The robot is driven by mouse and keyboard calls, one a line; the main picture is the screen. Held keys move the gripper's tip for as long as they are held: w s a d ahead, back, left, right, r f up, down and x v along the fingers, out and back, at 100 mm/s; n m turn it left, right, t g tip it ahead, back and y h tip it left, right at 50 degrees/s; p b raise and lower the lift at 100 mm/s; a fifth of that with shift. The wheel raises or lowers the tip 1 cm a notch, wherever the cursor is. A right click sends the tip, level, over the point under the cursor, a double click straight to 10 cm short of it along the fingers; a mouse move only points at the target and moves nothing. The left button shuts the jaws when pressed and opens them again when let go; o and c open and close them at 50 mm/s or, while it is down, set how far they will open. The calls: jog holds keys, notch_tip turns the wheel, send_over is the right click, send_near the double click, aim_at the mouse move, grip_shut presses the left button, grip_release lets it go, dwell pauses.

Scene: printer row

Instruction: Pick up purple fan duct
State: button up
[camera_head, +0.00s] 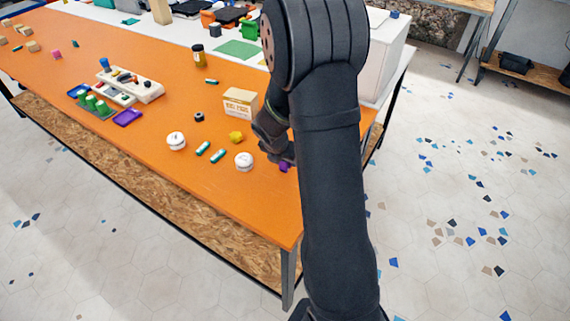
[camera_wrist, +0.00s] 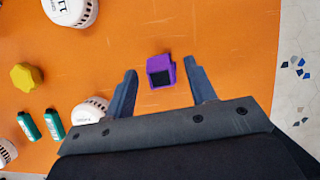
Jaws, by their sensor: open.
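The purple fan duct (camera_wrist: 161,72) is a small boxy piece with a dark square opening. It lies on the orange table (camera_wrist: 225,30) near the table's right edge. In the wrist view it sits between the fingertips of my open gripper (camera_wrist: 160,78), with a gap on each side. In the head view only a small part of the fan duct (camera_head: 284,168) shows below my gripper (camera_head: 280,155), and my arm hides the area to its right.
A purple tray (camera_head: 127,117) lies further left. The table's front strip is clear.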

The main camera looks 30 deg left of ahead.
jog(key=shift+x, duration=0.9)
jog(key=c, duration=0.8)
jog(key=shift+c, duration=0.2)
